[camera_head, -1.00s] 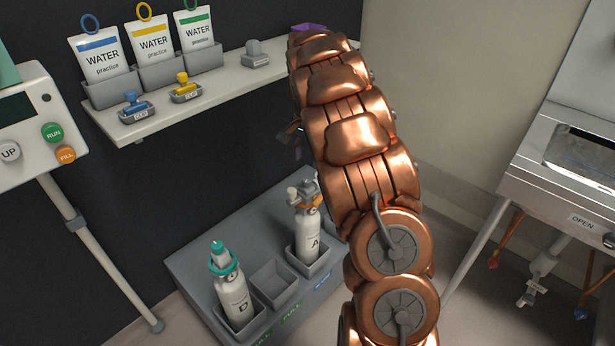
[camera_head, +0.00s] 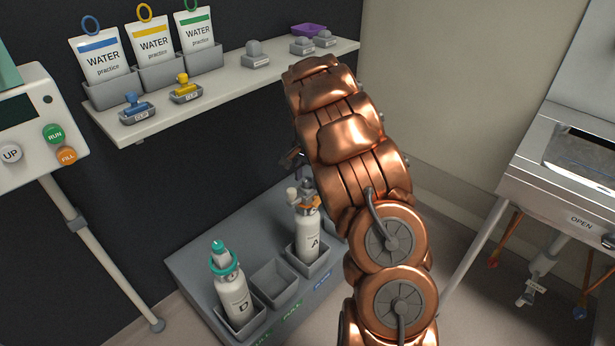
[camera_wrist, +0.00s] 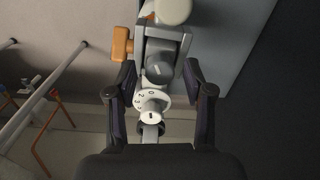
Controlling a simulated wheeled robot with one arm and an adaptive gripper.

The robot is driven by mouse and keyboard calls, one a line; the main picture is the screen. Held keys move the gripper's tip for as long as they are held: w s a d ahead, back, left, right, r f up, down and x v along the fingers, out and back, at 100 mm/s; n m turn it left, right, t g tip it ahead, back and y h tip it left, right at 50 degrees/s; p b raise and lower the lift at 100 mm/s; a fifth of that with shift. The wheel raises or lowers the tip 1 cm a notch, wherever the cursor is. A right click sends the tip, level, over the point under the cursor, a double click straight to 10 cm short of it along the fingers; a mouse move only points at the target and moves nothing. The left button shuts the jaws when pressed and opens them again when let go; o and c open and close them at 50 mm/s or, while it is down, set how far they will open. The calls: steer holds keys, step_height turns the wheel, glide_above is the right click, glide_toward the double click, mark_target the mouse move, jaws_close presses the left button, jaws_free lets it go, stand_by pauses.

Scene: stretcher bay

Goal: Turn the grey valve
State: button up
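The grey valve (camera_wrist: 158,70) shows in the wrist view as a grey knob with a pale mark, on the metal head of a bottle. A white numbered dial (camera_wrist: 152,97) sits just below it in the picture. My gripper (camera_wrist: 160,78) is open, one dark finger on each side of the knob and dial, with gaps visible. In the head view, bottle A (camera_head: 308,236) stands upright in the grey rack, its head with orange and pale parts. My gripper's dark tip (camera_head: 293,159) is just above it, largely hidden behind my copper arm.
Bottle D (camera_head: 234,297) with a teal collar stands at the rack's front, beside an empty slot (camera_head: 276,284). An orange knob (camera_wrist: 122,43) juts left of the valve. The shelf (camera_head: 222,88) holds water pouches and clips. A metal stand (camera_head: 558,170) is at right.

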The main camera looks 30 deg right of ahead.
mark_target(307, 179)
jaws_close()
steer(key=shift+n, duration=0.4)
steer(key=shift+o, duration=0.8)
jaws_free()
step_height(307, 179, up, 12)
stand_by(0.8)
